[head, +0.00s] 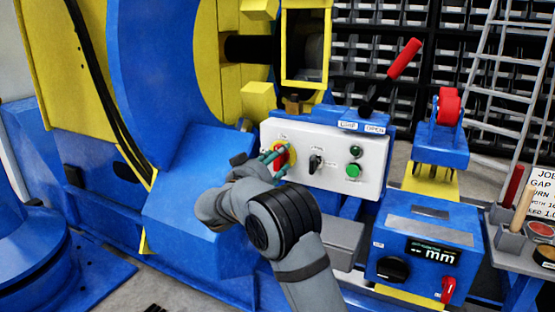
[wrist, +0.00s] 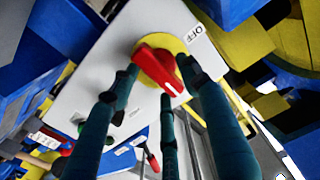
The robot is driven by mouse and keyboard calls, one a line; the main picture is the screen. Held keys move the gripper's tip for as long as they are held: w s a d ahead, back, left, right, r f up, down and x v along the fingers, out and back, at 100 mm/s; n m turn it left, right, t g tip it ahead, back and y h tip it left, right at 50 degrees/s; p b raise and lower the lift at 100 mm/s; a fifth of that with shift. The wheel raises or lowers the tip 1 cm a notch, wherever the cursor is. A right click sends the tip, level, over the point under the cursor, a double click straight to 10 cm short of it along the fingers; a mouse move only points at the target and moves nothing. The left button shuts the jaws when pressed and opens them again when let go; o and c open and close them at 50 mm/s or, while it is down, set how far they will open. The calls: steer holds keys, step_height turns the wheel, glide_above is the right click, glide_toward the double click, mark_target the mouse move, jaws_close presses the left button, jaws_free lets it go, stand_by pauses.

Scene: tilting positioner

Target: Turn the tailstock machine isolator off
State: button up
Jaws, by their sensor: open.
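The isolator is a red rotary handle (wrist: 155,66) on a yellow round plate, mounted on a white control panel (head: 345,183). In the wrist view an OFF label (wrist: 192,35) sits beside the yellow plate, and the handle's white-marked end points away from that label. My gripper (head: 276,159) is at the panel's left side, in front of the handle. Whether any finger touches the handle cannot be told.
A black selector switch (head: 315,162) and green buttons (head: 353,170) sit to the right on the panel. A red-gripped lever (head: 404,60) stands above it. A blue box with a display (head: 433,252) is at lower right. The blue machine body (head: 200,205) is close on the left.

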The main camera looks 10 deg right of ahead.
steer(key=c, duration=0.4)
steer(key=c, duration=0.7)
jaws_close()
steer(key=shift+f+n+b, duration=0.1)
steer(key=shift+n+b, duration=0.3)
steer(key=shift+b, duration=0.15)
steer(key=n+b, duration=0.2)
steer(key=shift+w+a+n, duration=0.1)
steer(key=shift+a+n, duration=0.05)
steer(key=shift+n, duration=0.25)
steer(key=n, duration=0.4)
steer(key=n+b, duration=0.1)
steer(key=n, duration=0.4)
steer(key=a+n+b, duration=0.1)
steer(key=n, duration=0.4)
steer(key=shift+w, duration=0.35)
steer(key=shift+n, duration=0.3)
